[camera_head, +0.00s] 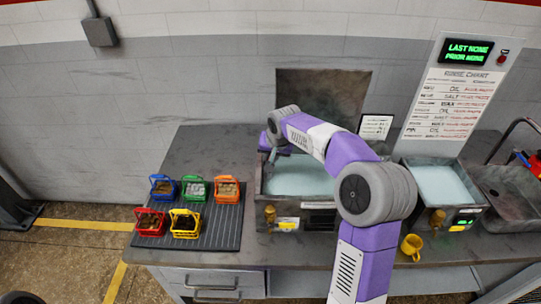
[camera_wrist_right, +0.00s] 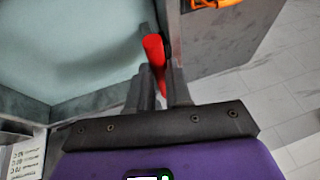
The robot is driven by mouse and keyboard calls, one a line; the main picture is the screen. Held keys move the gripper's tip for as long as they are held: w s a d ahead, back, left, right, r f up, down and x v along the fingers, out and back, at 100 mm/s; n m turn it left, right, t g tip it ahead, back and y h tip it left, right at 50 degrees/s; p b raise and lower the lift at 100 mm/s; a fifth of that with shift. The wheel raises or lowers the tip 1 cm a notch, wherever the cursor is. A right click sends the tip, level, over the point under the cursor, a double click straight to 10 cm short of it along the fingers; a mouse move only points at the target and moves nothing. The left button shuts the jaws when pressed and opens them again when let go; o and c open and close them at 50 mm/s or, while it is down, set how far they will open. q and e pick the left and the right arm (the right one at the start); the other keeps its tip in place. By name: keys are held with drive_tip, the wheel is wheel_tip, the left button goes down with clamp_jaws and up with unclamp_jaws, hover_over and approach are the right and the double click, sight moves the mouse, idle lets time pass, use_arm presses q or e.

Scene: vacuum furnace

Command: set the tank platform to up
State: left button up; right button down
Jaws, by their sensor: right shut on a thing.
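The left tank (camera_head: 262,187) holds pale blue-green liquid and stands on the bench. In the right wrist view, pale liquid (camera_wrist_right: 70,50) fills the left side. My right gripper (camera_head: 278,152) is at the tank's left rear side. In the right wrist view, my right gripper (camera_wrist_right: 165,75) is shut on a red handle (camera_wrist_right: 154,48) beside the tank wall. The handle's lower end is hidden between the fingers. No platform shows, so its height cannot be told. My left gripper is not in view.
Several coloured wire baskets stand on a dark ribbed mat (camera_head: 228,240) left of the tank. A second tank (camera_head: 410,178), a yellow mug (camera_head: 412,245) and a grey basin (camera_head: 510,190) are at the right. My right arm crosses over the left tank.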

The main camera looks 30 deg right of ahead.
drive_tip(key=shift+r, duration=0.1)
wheel_tip(320, 180, up, 11)
drive_tip(key=p, duration=0.8)
drive_tip(key=shift+w, duration=0.15)
drive_tip(key=shift+r, duration=0.1)
drive_tip(key=c, duration=1.5)
unclamp_jaws()
drive_tip(key=o, duration=0.4)
drive_tip(key=shift+o, duration=0.2)
